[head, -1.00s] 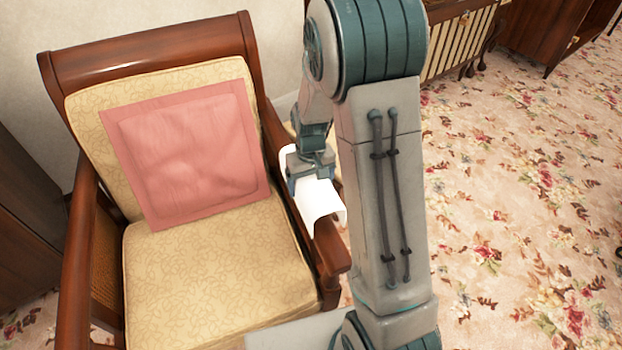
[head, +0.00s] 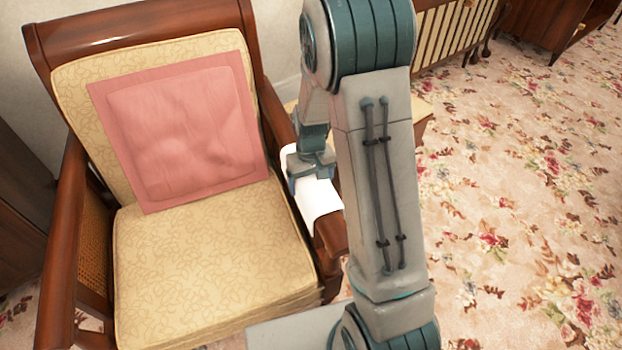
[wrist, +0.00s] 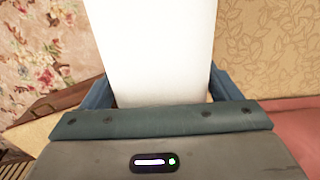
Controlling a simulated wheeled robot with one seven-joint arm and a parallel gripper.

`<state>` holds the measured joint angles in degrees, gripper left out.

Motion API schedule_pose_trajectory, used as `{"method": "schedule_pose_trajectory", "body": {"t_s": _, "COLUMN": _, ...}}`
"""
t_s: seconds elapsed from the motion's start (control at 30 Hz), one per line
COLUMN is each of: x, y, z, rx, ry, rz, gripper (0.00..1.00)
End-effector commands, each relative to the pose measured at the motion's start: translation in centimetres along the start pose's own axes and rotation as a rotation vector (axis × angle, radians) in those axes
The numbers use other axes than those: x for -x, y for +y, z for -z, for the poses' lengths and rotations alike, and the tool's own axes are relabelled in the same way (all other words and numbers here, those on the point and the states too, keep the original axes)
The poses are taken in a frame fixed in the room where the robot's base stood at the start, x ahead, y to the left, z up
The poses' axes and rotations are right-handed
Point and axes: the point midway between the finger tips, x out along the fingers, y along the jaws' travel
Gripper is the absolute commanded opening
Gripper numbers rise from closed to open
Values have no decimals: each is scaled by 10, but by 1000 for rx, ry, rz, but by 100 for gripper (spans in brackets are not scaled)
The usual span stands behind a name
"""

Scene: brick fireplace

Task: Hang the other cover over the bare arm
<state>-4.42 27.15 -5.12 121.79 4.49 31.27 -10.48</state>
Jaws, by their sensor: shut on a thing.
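The armchair has a left arm (head: 62,265) of bare dark wood and a right arm (head: 330,240), partly hidden by my arm. My gripper (head: 312,172) is shut on a white cover (head: 322,202) at the right arm. The cover lies across the top of that arm, with the wooden front end showing beyond it. In the wrist view the cover (wrist: 150,50) runs up as a flat white strip between the two fingers. Its far side and whether it rests fully on the wood are hidden.
A pink cushion (head: 185,130) leans on the chair's backrest, and the patterned seat (head: 210,255) is clear. A low wooden piece (head: 415,115) shows behind my arm. The flowered carpet (head: 520,200) at the right is open.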

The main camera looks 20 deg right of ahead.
Motion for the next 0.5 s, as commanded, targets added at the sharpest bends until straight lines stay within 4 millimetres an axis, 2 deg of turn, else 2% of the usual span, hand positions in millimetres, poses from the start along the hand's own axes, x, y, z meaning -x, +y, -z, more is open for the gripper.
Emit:
{"method": "schedule_pose_trajectory", "body": {"t_s": 0.3, "x": -2, "y": 0, "z": 0, "rx": 0, "ry": 1, "rz": 0, "gripper": 60}}
{"method": "schedule_pose_trajectory", "body": {"t_s": 0.33, "x": -2, "y": 0, "z": 0, "rx": 0, "ry": 1, "rz": 0, "gripper": 92}}
{"method": "schedule_pose_trajectory", "body": {"t_s": 0.37, "x": -2, "y": 0, "z": 0, "rx": 0, "ry": 1, "rz": 0, "gripper": 100}}
{"method": "schedule_pose_trajectory", "body": {"t_s": 0.5, "x": -2, "y": 0, "z": 0, "rx": 0, "ry": 1, "rz": 0, "gripper": 100}}
